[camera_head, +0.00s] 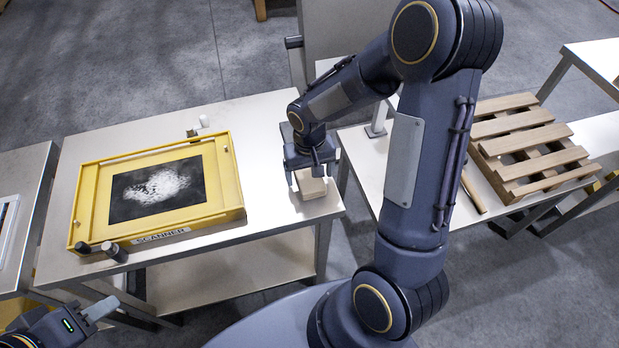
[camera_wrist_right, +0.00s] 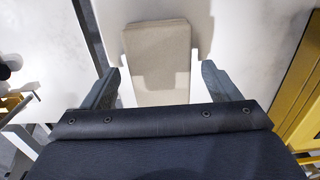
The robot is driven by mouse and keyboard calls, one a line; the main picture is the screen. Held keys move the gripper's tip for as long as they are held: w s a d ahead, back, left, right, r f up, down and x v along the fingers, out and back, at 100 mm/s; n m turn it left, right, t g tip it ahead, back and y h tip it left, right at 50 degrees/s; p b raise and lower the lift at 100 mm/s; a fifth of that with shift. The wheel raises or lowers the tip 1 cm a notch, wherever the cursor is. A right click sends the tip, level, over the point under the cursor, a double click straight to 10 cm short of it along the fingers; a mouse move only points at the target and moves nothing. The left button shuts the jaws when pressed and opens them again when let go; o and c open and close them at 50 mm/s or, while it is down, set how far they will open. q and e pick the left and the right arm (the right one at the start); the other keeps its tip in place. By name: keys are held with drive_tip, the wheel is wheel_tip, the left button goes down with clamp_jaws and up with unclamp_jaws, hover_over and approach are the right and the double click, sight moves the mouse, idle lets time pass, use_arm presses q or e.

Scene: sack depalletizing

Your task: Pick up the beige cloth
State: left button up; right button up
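The beige cloth (camera_head: 312,188) looks like a small folded block and lies on the right end of the white table. In the right wrist view the cloth (camera_wrist_right: 158,55) sits ahead of and between the fingers. My right gripper (camera_head: 308,180) is open right over the cloth, pointing down. In the wrist view its two fingers (camera_wrist_right: 160,80) stand apart, with a gap on each side of the cloth. The gripper partly hides the cloth in the head view. My left gripper (camera_head: 98,309) is at the bottom left, away from the cloth; its opening is unclear.
A yellow scanner frame (camera_head: 238,190) with white powder on a black panel (camera_head: 128,207) stands left of the cloth. A wooden pallet (camera_head: 530,145) is on a table at right. A post stands behind the cloth.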

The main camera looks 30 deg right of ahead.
sight(308, 176)
drive_tip(key=c, duration=0.9)
drive_tip(key=shift+c, duration=0.2)
drive_tip(key=shift+r, duration=0.5)
wheel_tip(308, 176, up, 3)
drive_tip(key=shift+w+a+f, duration=0.1)
drive_tip(key=shift+f, duration=0.1)
drive_tip(key=s+a+r+b, duration=0.2)
drive_tip(key=s+a+r, duration=0.1)
drive_tip(key=a+r, duration=0.6)
drive_tip(key=a, duration=0.4)
drive_tip(key=shift+s+a+r, duration=0.2)
drive_tip(key=shift+s, duration=0.2)
